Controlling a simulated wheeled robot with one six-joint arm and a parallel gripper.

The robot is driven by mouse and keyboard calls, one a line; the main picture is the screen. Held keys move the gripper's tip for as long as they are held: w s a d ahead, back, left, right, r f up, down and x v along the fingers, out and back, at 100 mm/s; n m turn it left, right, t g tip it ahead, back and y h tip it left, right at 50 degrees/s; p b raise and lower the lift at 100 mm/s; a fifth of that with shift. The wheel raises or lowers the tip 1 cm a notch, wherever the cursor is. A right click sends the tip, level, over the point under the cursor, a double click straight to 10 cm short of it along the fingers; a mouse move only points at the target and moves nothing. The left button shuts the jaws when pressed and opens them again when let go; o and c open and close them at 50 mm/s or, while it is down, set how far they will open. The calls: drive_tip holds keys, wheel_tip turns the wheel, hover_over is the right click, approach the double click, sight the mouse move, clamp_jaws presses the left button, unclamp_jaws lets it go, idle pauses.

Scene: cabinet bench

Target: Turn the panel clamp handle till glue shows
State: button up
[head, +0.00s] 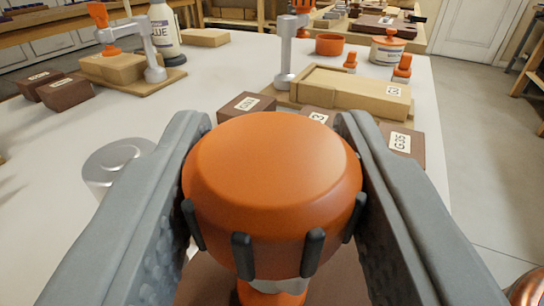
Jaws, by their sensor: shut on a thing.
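My gripper (272,135) is shut on a large round orange knob with dark ribs around its lower edge, which I take to be the panel clamp handle (272,165). One grey finger presses on each side of it. A pale collar and an orange part show just below the knob, over a dark brown surface. The knob hides most of what is under it, so I cannot see a glue line there.
Farther back, a clamp with an orange handle (97,15) stands on a board at left, beside a glue bottle (164,30). Another metal clamp (287,55) stands by light wood blocks (350,92). Labelled brown blocks (246,104) lie just behind the knob. A silver cylinder (112,160) is at left.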

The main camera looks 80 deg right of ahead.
drive_tip(key=o, duration=1)
drive_tip(key=shift+c, duration=0.2)
drive_tip(key=shift+a, duration=0.15)
drive_tip(key=s+a, duration=0.2)
drive_tip(key=a, duration=1.5)
drive_tip(key=shift+s, duration=0.25)
